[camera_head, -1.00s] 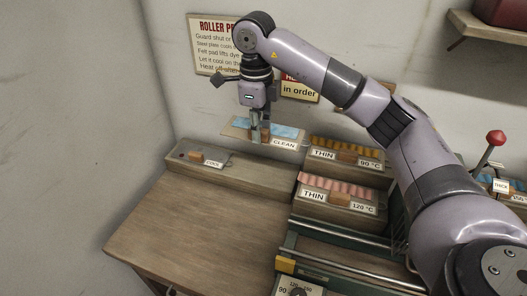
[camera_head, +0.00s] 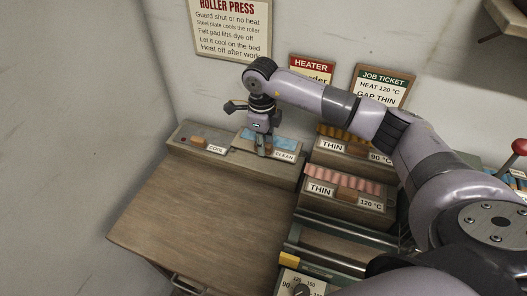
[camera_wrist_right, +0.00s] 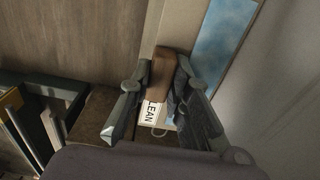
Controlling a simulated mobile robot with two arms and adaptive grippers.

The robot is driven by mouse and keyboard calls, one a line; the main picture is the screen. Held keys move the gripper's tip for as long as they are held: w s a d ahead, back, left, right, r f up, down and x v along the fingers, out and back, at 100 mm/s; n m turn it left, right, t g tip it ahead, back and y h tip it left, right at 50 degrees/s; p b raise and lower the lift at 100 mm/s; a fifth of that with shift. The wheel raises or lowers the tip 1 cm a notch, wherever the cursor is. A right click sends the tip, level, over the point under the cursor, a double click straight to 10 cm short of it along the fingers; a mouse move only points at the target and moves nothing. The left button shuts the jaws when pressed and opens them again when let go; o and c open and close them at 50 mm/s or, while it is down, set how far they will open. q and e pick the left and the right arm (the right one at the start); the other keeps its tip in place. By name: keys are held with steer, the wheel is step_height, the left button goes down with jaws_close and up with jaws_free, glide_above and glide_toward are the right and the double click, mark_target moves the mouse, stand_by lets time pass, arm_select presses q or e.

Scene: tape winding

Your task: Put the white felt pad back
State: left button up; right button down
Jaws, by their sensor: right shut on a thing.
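My right gripper (camera_head: 264,150) comes down from above, shut on the pad's brown handle. In the right wrist view the brown handle (camera_wrist_right: 163,75) lies between the fingers, with the blue face (camera_wrist_right: 224,38) and part of the label beside it. My left gripper is not in view.
A brown handle (camera_head: 199,141) and COOL label are on the block's left part. Two THIN racks (camera_head: 345,202) with coloured strips stand right of the block. A roller press with metal bars (camera_head: 325,258) is in front of them. The wooden bench top (camera_head: 195,215) is clear.

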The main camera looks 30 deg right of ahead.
mark_target(263, 165)
steer(key=shift+f, duration=0.7)
step_height(263, 165, down, 3)
steer(key=shift+r+p, duration=0.15)
steer(key=shift+p, duration=0.3)
steer(key=shift+f, duration=0.45)
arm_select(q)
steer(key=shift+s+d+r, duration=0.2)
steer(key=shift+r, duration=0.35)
arm_select(e)
steer(key=shift+f+b, duration=0.5)
steer(key=c, duration=2)
jaws_free()
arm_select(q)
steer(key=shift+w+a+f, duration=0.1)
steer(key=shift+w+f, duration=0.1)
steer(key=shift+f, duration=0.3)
arm_select(e)
steer(key=o, duration=0.5)
